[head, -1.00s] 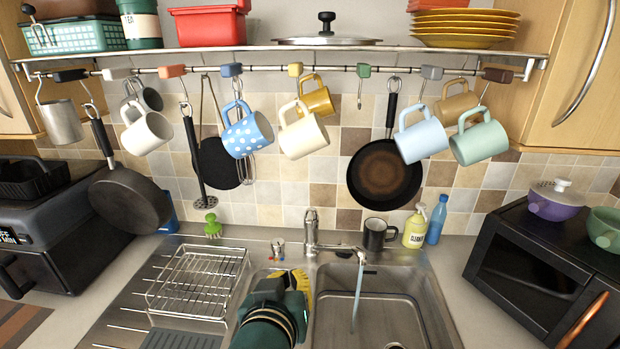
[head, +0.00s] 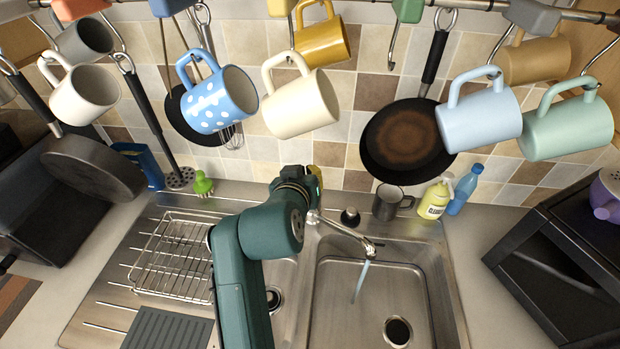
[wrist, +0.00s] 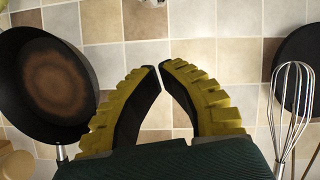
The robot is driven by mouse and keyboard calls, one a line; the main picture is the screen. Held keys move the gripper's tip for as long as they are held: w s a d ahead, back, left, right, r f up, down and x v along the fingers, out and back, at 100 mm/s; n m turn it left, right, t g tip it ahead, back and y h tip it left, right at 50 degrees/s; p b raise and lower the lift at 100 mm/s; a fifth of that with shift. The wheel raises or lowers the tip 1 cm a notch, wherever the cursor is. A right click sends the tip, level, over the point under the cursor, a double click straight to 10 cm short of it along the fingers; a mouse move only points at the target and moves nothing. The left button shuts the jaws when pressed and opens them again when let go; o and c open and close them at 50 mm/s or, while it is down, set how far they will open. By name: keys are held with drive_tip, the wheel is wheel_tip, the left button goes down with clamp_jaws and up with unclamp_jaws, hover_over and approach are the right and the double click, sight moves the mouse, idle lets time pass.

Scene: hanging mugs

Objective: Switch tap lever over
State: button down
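The chrome tap (head: 340,228) stands behind the sinks, its spout over the right basin. A stream of water (head: 361,282) runs from it. The lever cannot be made out in the head view now; my arm and gripper cover the tap's upper part and the area to its left. My gripper (head: 317,180) is above the tap base, close to the tiled wall.
A cream mug (head: 300,105) and a blue dotted mug (head: 218,100) hang above my gripper. A frying pan (head: 408,140) hangs to the right. A dark mug (head: 387,203) and a yellow cleaner bottle (head: 436,198) stand behind the right basin. A wire rack (head: 175,258) is at left.

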drive_tip(key=shift+x, duration=0.95)
drive_tip(key=f, duration=0.1)
drive_tip(key=p, duration=0.1)
drive_tip(key=s+f, duration=0.1)
drive_tip(key=shift+d+f, duration=0.25)
drive_tip(key=shift+f, duration=0.6)
drive_tip(key=shift+f, duration=0.1)
drive_tip(key=f+b, duration=0.2)
drive_tip(key=b, duration=0.1)
drive_tip(key=shift+s+d+t, duration=0.1)
drive_tip(key=shift+s+t, duration=0.1)
drive_tip(key=shift+t, duration=0.1)
drive_tip(key=b, duration=0.2)
drive_tip(key=shift+s+f+t+b, duration=0.2)
drive_tip(key=shift+f+t+b, duration=0.05)
drive_tip(key=shift+t+b, duration=0.15)
drive_tip(key=shift+r, duration=0.3)
